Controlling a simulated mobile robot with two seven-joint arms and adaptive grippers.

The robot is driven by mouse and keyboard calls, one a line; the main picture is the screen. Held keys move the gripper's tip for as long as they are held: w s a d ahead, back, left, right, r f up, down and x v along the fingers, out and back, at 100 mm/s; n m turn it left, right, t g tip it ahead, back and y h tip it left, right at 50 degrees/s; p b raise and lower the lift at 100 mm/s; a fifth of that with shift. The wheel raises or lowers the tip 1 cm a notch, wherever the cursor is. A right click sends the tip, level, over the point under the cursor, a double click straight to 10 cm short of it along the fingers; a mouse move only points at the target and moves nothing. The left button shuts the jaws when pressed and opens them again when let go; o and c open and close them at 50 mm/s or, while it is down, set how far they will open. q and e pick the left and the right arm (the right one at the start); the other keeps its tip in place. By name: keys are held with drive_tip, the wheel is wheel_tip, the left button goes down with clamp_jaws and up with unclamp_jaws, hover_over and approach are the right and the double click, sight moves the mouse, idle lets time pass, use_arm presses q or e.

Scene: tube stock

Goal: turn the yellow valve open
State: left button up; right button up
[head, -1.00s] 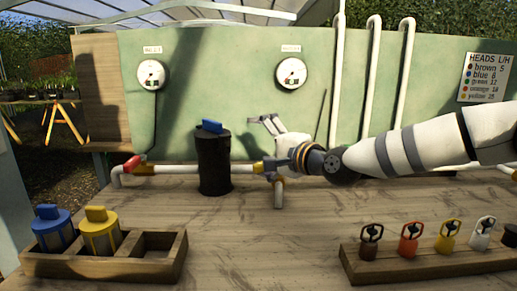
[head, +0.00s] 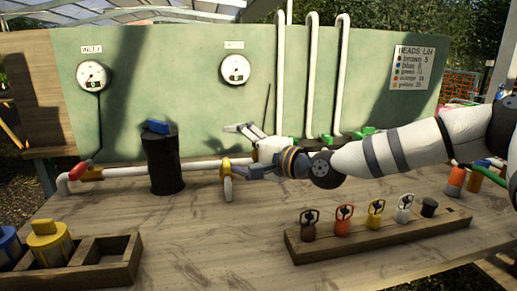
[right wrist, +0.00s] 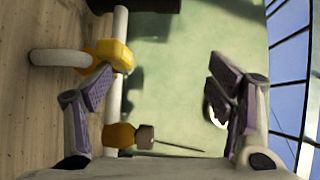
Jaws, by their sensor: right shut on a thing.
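The yellow valve (head: 226,171) sits on the white pipe at the back of the bench, where a short white pipe end bends down. In the right wrist view a yellow fitting (right wrist: 108,52) shows on the pipe beside one finger. My right gripper (head: 233,150) is at the valve, with its lower finger against the yellow part and its upper finger raised. In the right wrist view the gripper (right wrist: 162,70) shows a finger on each side. My left gripper is out of view.
A black canister with a blue top (head: 165,160) stands left of the valve. A red handle (head: 81,168) is farther left on the pipe. Two gauges hang on the green panel (head: 160,85). Wooden racks (head: 330,250) and (head: 120,265) stand in front; bare bench lies between.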

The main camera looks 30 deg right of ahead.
drive_tip(key=s+r, duration=0.1)
drive_tip(key=s+d+r, duration=0.1)
drive_tip(key=s, duration=0.1)
drive_tip(key=shift+s+r, duration=0.1)
drive_tip(key=shift+r, duration=0.3)
drive_tip(key=c, duration=0.4)
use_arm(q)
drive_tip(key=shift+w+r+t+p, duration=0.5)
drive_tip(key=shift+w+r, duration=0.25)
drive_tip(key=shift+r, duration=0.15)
use_arm(e)
drive_tip(key=shift+o, duration=0.2)
drive_tip(key=shift+s+d+f, duration=0.7)
drive_tip(key=shift+s+d, duration=0.1)
drive_tip(key=shift+s, duration=0.05)
drive_tip(key=shift+c, duration=0.5)
